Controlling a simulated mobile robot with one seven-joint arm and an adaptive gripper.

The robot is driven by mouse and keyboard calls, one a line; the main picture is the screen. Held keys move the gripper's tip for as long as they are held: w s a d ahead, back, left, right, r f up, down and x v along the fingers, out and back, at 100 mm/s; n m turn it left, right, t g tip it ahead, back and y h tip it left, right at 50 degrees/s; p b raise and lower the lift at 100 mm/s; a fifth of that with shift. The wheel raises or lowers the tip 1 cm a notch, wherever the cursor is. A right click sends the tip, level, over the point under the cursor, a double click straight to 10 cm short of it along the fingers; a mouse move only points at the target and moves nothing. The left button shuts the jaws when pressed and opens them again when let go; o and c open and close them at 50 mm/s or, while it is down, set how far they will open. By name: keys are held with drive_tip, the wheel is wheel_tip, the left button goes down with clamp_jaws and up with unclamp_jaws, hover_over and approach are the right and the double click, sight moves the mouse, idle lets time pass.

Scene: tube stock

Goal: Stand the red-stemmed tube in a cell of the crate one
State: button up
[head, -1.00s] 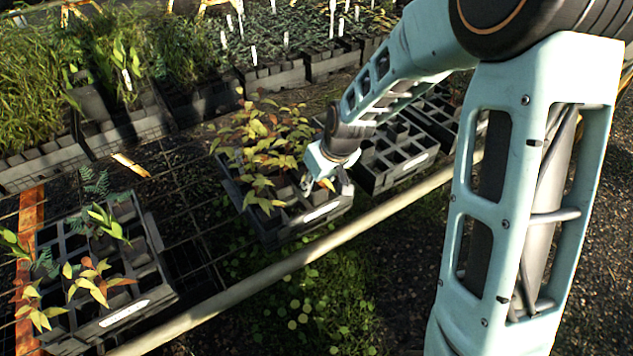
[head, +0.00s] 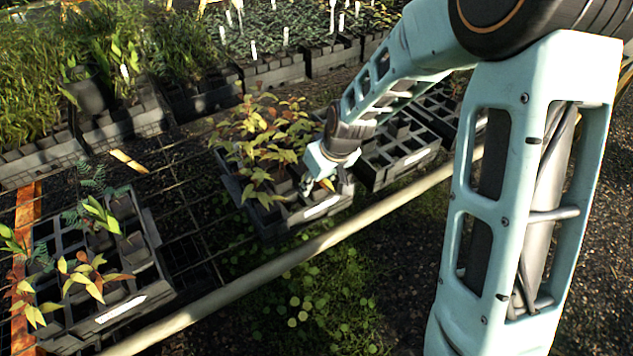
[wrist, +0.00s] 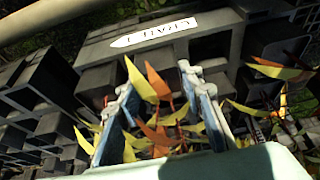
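My gripper (head: 312,184) is low over the right front part of the middle crate (head: 322,206). In the wrist view its two pale blue fingers (wrist: 155,85) stand apart, with red stems and green-yellow and orange leaves (wrist: 158,82) between them. The leaves hide what lies between the fingertips, so I cannot tell whether they press on a tube. The crate's front wall has a white label (wrist: 153,35), upside down in the wrist view. More leafy plants (head: 262,145) fill the left and back of this crate. Another crate (head: 130,312) at the left holds several plants.
A crate with many empty-looking cells (head: 405,158) stands to the right of the middle crate. A pale rail (head: 255,285) runs along the bench front. Grassy trays (head: 120,120) line the back. Bare mesh (head: 185,215) lies between the left and middle crates.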

drive_tip(key=o, duration=0.6)
drive_tip(key=shift+c, duration=0.2)
drive_tip(key=shift+d, duration=0.1)
drive_tip(key=v, duration=1.2)
drive_tip(key=shift+r, duration=0.1)
